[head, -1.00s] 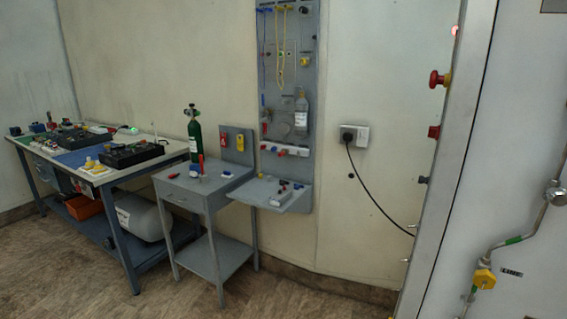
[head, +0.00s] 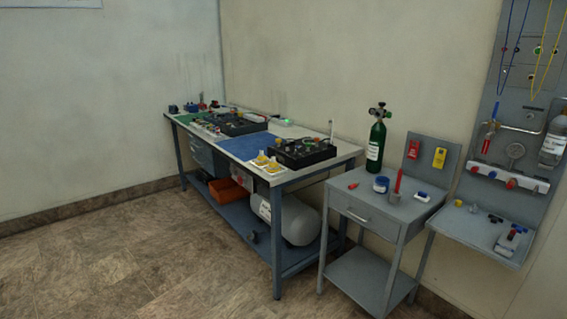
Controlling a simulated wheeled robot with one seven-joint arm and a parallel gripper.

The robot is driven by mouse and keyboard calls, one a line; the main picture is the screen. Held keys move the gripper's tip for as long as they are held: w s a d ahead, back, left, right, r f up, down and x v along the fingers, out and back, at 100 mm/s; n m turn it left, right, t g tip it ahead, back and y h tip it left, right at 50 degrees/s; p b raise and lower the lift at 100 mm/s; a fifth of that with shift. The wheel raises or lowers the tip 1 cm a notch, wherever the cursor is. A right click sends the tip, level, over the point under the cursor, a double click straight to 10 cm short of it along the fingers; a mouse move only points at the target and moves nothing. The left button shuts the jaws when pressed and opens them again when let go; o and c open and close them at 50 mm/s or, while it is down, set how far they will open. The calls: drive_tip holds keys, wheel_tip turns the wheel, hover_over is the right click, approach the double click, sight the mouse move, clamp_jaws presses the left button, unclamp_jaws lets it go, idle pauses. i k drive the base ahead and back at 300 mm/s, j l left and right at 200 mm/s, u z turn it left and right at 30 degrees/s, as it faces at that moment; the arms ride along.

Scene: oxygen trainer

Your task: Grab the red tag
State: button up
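A red tag (head: 413,150) hangs on the small grey upright panel (head: 424,172) at the back of the small grey side table (head: 372,216), in the right half of the head view. A yellow tag (head: 439,158) hangs just to its right on the same panel. The red tag is fully visible, with nothing in front of it. My gripper and arm are not in view.
A green oxygen cylinder (head: 376,143) stands left of the tags, with a red upright item (head: 397,184) and a blue-white jar (head: 381,185) nearby. A long workbench (head: 285,176) stands left. A tool wallboard (head: 520,110) is at right. Floor at front left is clear.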

sight(412, 152)
drive_tip(key=i+u, duration=0.3)
drive_tip(key=i, duration=1.65)
